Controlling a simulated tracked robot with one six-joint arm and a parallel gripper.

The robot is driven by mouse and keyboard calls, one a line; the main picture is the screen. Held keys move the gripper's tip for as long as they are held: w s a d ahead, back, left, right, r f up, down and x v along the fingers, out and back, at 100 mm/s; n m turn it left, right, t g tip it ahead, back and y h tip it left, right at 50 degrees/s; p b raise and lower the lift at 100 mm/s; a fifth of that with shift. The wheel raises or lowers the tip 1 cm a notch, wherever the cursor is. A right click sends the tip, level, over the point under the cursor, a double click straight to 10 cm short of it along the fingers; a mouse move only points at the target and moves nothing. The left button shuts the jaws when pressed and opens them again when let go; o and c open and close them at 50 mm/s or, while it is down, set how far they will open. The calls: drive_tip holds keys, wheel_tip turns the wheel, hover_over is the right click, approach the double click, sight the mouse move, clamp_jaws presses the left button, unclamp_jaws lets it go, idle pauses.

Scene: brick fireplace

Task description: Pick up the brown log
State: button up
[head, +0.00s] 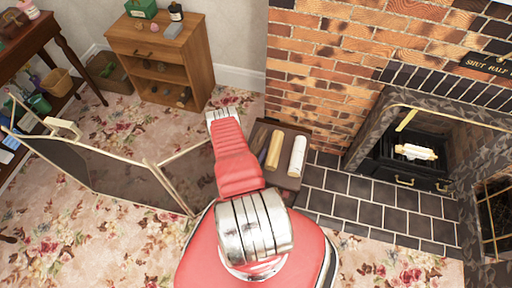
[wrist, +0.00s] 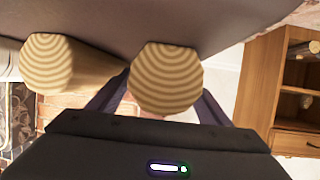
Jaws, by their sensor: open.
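The brown log (head: 261,138) lies on a dark tray (head: 292,181) beside my arm, and my arm partly covers it in the head view. In the wrist view, which looks upside down, a round log end with rings (wrist: 165,78) sits in the middle, and it seems to be the brown log. My gripper (wrist: 163,92) is open, with one dark finger to each side of this log end. I cannot tell whether the fingers touch it. The head view does not show the jaws, hidden behind my arm.
A yellowish log (head: 273,150) lies next to the brown one; its ringed end shows in the wrist view (wrist: 47,62). A white log (head: 297,157) lies farther right. A folding screen (head: 100,168) stands left, a wooden cabinet (head: 155,55) behind, the fireplace (head: 405,150) right.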

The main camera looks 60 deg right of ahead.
drive_tip(key=shift+x, duration=0.75)
drive_tip(key=shift+c, duration=0.3)
drive_tip(key=c, duration=1.4)
